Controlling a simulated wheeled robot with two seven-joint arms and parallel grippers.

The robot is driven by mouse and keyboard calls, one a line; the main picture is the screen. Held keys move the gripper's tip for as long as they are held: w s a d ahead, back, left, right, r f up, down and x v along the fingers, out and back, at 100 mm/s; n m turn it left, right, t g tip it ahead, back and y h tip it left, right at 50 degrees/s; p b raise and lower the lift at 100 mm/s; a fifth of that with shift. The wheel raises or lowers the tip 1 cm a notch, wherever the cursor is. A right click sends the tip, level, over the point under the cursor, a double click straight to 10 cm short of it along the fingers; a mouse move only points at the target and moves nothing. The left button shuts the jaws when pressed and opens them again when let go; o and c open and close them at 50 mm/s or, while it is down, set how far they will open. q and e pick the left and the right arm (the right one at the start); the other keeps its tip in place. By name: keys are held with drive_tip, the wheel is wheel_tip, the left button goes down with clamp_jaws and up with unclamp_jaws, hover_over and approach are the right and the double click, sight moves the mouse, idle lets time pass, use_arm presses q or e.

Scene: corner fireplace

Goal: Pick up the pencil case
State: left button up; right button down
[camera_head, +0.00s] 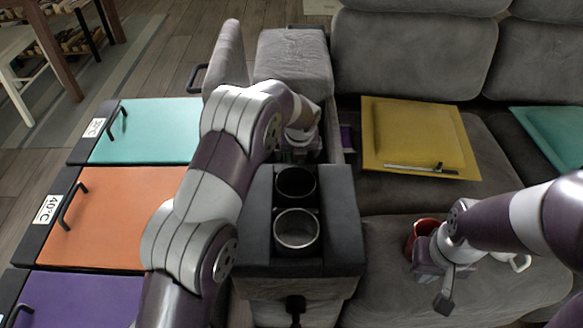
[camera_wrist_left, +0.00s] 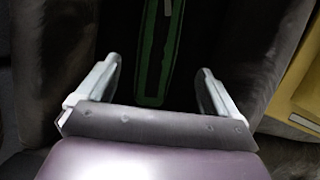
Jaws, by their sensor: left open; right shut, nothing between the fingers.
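A long, narrow green-edged item, which looks like the pencil case (camera_wrist_left: 150,88), lies in a dark recess between grey upholstered walls in the left wrist view. Its far end runs out of the top of that view. My left gripper (camera_wrist_left: 159,68) is open, with one finger on each side of the item's near end; I cannot tell whether they touch it. In the head view my left arm reaches behind the cup holders and hides most of the recess. My right gripper (camera_head: 445,300) is shut and empty over the right sofa seat.
The console (camera_head: 341,220) has two cup wells. A red mug (camera_head: 412,238) and a white mug (camera_head: 519,262) are close to my right gripper. Turquoise (camera_head: 150,130), orange (camera_head: 125,215) and purple (camera_head: 85,300) lidded bins stand left.

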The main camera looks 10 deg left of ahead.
sight(294, 162)
use_arm(q)
drive_tip(key=b+x, duration=0.4)
drive_tip(key=x, duration=0.5)
drive_tip(key=shift+w+a+r, duration=0.1)
drive_tip(key=shift+a, duration=0.1)
use_arm(e)
wheel_tip(294, 162, down, 5)
drive_tip(key=shift+f, duration=0.1)
use_arm(q)
drive_tip(key=shift+r, duration=0.1)
drive_tip(key=c, duration=1.2)
